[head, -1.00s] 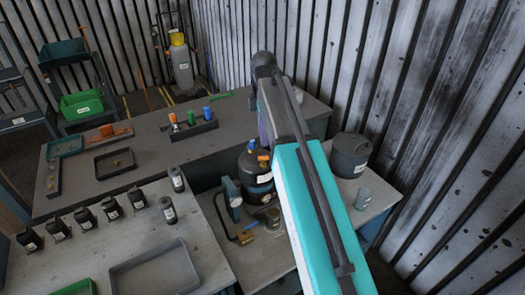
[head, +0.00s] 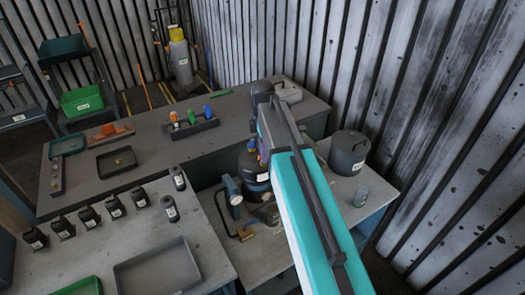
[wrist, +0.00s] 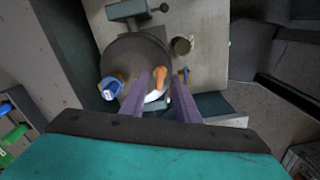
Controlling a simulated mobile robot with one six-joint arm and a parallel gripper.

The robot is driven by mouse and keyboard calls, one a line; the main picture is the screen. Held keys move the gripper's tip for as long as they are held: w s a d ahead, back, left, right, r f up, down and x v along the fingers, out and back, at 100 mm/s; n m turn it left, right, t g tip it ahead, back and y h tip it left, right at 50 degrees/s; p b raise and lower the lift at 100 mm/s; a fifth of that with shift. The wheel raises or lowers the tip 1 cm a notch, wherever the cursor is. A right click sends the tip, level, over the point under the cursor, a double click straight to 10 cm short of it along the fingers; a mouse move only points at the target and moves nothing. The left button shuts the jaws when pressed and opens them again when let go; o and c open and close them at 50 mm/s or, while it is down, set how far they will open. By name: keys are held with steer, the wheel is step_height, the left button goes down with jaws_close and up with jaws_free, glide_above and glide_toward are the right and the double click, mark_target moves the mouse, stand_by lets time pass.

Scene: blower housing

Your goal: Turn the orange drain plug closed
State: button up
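The orange drain plug (wrist: 161,74) shows in the wrist view as a small orange handle on the dark round housing (wrist: 128,60). My gripper (wrist: 163,76) has its two purple fingers spread, with the plug between their tips. There seems to be a gap on each side, and I cannot tell whether either finger touches it. In the head view the dark housing (head: 249,168) stands on the bench, partly behind my arm. The plug and my fingertips are hidden there.
A blue cap (wrist: 111,88) sits on the housing's left in the wrist view. In the head view a blue-grey clamp-like fixture (head: 232,194) stands left of the housing. A grey lidded bucket (head: 347,153) and small jar (head: 360,196) stand to its right.

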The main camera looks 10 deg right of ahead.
steer(key=shift+f, duration=0.1)
jaws_close()
